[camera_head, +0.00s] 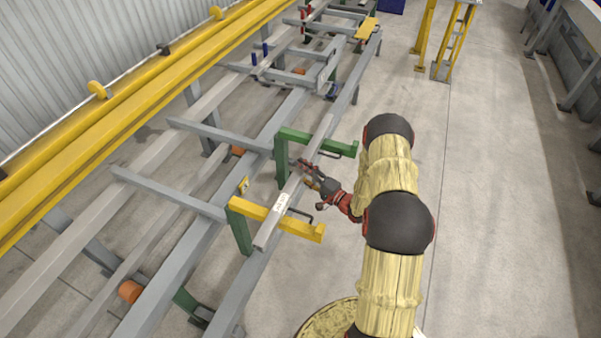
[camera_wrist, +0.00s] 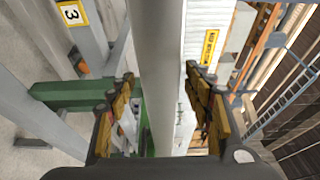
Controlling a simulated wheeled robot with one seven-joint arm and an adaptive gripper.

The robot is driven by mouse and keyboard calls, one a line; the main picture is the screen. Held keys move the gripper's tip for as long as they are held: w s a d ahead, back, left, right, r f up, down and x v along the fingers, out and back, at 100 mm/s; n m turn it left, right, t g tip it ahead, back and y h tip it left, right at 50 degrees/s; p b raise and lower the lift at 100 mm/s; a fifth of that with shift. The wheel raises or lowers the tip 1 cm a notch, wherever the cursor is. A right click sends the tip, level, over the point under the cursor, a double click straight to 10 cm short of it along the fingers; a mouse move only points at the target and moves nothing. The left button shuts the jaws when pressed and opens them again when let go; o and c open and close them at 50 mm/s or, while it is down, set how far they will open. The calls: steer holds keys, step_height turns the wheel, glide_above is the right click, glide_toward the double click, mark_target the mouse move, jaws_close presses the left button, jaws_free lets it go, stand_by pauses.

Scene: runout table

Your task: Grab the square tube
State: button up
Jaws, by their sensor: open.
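The square tube (camera_head: 294,187) is a long light-grey bar with a white label near its front end. It lies across a green bracket arm (camera_head: 300,137) and a yellow bracket arm (camera_head: 306,228) on the runout table. My gripper (camera_head: 308,172) is at the tube between these two arms, reaching in from the right. In the wrist view the tube (camera_wrist: 158,45) runs from top to bottom between the open fingers of my gripper (camera_wrist: 160,84). One finger is on each side; I cannot tell whether either touches it. The tube's underside is hidden.
The grey runout table frame (camera_head: 206,232) has several cross bars (camera_head: 172,193) to the left. A yellow rail (camera_head: 110,120) runs along the wall. Dark hooked rods stand near the bracket arms. The floor (camera_head: 490,230) to the right is clear. A yellow stand (camera_head: 449,50) is farther back.

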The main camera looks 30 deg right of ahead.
steer(key=shift+w, duration=0.3)
steer(key=shift+c, duration=1.2)
steer(key=shift+a, duration=0.1)
jaws_close()
